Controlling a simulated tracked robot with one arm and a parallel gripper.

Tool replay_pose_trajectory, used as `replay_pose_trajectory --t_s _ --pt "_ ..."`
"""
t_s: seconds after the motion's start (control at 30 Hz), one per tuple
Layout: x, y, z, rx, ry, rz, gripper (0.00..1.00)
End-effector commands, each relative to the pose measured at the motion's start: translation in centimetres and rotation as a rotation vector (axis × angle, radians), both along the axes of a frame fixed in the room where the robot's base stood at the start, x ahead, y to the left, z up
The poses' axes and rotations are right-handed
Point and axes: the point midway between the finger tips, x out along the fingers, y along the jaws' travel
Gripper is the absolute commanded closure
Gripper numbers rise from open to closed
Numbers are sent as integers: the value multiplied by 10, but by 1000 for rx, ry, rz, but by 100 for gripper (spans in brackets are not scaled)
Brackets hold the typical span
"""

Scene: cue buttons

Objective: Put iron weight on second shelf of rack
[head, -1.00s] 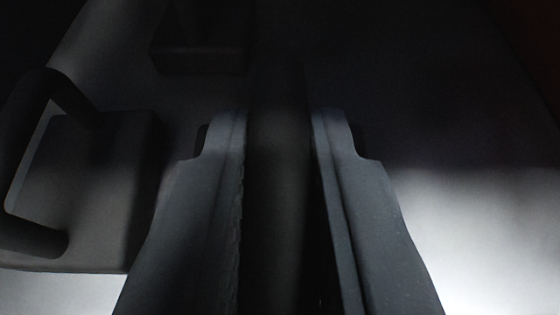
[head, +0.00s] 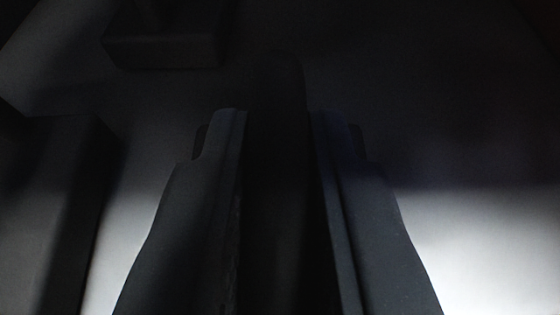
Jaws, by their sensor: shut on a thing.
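My gripper (head: 277,125) points away from me in the middle of the head view. Its two fingers are shut on a dark, rounded bar-like thing (head: 276,85), which I take to be part of the iron weight. Its tip reaches a little past the fingertips. The scene is very dark, so the rest of its shape is hidden. I cannot make out the rack or its second shelf for certain.
A dark block (head: 50,200) stands close at the left edge, apart from my left finger. Another dark block (head: 165,45) with a post on top stands at the upper left. The pale surface (head: 475,250) to the right looks clear, though shadow covers its far part.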

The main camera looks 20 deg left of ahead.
Motion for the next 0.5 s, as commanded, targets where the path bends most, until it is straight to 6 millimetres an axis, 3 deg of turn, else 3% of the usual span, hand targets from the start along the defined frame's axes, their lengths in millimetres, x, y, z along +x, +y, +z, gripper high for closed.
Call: replay_pose_trajectory --t_s 0.1,0.13,0.2,0.5 --pt "1 0 3 0 -5 1 100" --pt "1 0 2 -1 -3 1 80" --pt "1 0 2 -1 -2 1 64" --pt "-1 0 1 -1 1 0 64"
